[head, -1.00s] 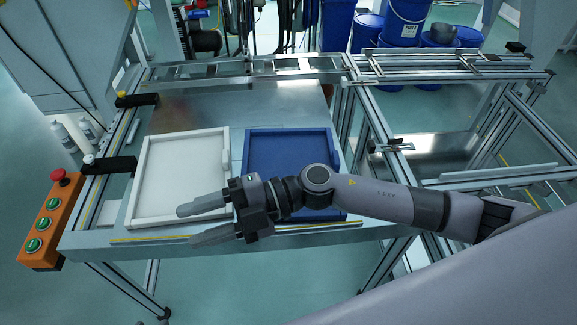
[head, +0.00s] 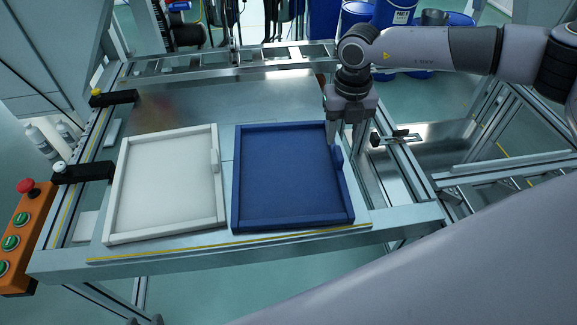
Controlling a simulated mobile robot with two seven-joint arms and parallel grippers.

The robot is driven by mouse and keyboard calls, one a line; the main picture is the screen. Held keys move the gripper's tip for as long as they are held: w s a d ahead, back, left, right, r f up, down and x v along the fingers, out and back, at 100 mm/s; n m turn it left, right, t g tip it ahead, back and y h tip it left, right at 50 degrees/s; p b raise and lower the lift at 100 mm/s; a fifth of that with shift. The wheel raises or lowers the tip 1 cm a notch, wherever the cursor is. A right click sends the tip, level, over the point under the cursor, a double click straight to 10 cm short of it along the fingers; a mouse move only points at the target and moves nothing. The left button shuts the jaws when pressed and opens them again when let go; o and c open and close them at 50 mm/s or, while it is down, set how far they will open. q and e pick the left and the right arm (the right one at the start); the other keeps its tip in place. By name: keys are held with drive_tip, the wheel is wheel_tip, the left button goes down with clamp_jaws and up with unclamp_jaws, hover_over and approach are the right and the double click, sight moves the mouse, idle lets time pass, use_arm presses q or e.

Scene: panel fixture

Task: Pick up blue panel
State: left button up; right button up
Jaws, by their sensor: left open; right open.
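The blue panel (head: 285,180) lies flat on the metal table of the fixture, right of the white panel (head: 165,185). It is a shallow tray with raised edges and a small blue handle (head: 338,158) on its right edge. My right gripper (head: 346,140) points down just above and behind that handle, at the panel's far right corner. Its jaws are open and hold nothing. I cannot tell whether a finger touches the panel edge. My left gripper is out of view.
An orange button box (head: 27,235) with a red stop button stands at the left edge. Black clamps (head: 85,172) sit left of the white panel. Metal rails and a frame (head: 405,180) run along the right. The table behind the panels is clear.

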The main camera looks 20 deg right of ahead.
sight(339, 152)
drive_tip(key=f, duration=0.6)
drive_tip(key=shift+s+a, duration=0.2)
clamp_jaws()
